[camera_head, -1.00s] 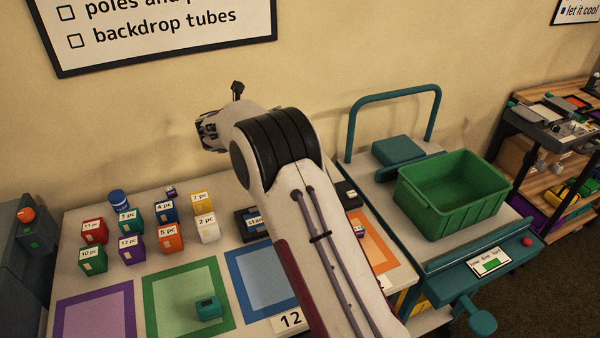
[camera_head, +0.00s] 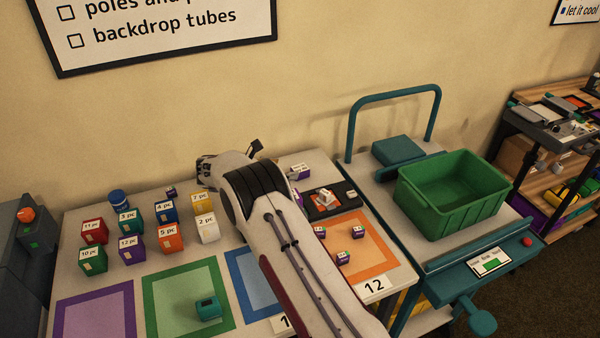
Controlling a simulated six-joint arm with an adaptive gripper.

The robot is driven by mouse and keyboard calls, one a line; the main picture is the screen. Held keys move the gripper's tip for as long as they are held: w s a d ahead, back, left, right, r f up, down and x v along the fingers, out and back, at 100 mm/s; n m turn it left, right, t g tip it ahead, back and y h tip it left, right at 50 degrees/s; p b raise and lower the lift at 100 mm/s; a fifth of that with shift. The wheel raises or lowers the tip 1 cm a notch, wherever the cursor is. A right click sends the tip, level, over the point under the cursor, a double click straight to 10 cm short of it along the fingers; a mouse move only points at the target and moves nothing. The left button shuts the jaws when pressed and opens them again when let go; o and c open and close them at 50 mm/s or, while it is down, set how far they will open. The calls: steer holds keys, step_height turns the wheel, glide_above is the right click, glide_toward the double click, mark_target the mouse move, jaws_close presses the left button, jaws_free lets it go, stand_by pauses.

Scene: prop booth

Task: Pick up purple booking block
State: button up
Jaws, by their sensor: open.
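Several purple blocks are in view, and I cannot tell which is the booking block. A larger purple block marked "12 pc" (camera_head: 130,248) stands in the group of coloured blocks on the left of the table. Small purple blocks with white tops (camera_head: 343,258) lie on the orange-bordered mat on the right. Another small purple block (camera_head: 171,193) is at the back, behind the blue "4 pc" block. A purple item with a white label (camera_head: 298,173) is behind my arm. My gripper (camera_head: 205,167) is open and apart from the blocks, above the table's back edge; its fingertips are hard to make out.
Red, green, orange, blue, white and yellow blocks crowd around the "12 pc" block. A teal object (camera_head: 208,308) sits on the green-bordered mat. The purple-bordered mat (camera_head: 98,312) is empty. A green bin (camera_head: 452,195) stands on the side cart. My arm hides part of the table.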

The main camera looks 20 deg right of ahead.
mark_target(299, 168)
steer(key=shift+x, duration=1.3)
steer(key=shift+x, duration=2.65)
steer(key=shift+a, duration=0.1)
steer(key=c, duration=1.4)
